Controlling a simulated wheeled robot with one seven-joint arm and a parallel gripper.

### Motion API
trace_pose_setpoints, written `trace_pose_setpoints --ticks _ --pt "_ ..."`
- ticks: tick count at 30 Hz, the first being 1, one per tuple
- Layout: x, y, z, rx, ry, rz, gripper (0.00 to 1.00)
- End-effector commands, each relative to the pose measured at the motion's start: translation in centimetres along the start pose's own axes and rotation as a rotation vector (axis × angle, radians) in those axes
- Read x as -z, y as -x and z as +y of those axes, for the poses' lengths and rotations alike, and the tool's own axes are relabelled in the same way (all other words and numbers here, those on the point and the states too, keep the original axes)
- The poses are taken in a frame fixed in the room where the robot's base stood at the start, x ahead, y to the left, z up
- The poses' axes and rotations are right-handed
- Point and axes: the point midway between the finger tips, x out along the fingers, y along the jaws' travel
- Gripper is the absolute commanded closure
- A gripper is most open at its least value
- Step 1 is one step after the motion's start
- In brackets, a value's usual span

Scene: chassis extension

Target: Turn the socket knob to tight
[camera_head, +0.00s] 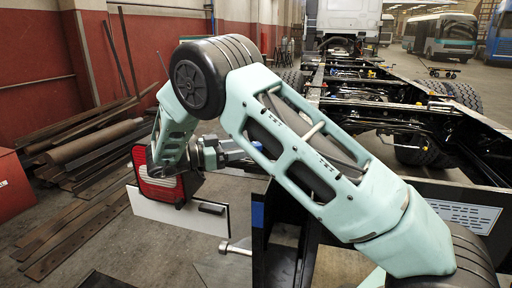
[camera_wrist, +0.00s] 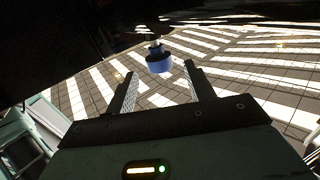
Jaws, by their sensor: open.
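The socket knob (camera_wrist: 159,62) is a short blue-grey cylinder hanging below a dark part, in the upper middle of the wrist view. My gripper (camera_wrist: 160,70) is open, with one finger on each side of the knob's line. The knob lies just beyond or level with the fingertips, and no contact shows. In the head view, my arm reaches over to a red tail light (camera_head: 153,182) on a white plate (camera_head: 178,213). My fingers and the knob cannot be made out there, behind the light and arm.
A long black truck chassis (camera_head: 395,110) runs to the back right. Rusty beams and pipes (camera_head: 90,150) lie on the floor at the left by a red wall. A metal bar (camera_head: 235,247) sticks out below the plate. Dark structure covers the top of the wrist view.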

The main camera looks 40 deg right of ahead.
Motion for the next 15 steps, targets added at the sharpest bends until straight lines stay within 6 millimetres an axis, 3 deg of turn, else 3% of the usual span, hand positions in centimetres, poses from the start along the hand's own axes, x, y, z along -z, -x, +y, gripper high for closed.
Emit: trace_pose_setpoints --ticks 6,15 --pt "-0.1 3.9 0.0 0.001 -0.001 -0.002 0.47" --pt "0.0 5.5 0.0 -0.001 0.001 0.0 0.47"
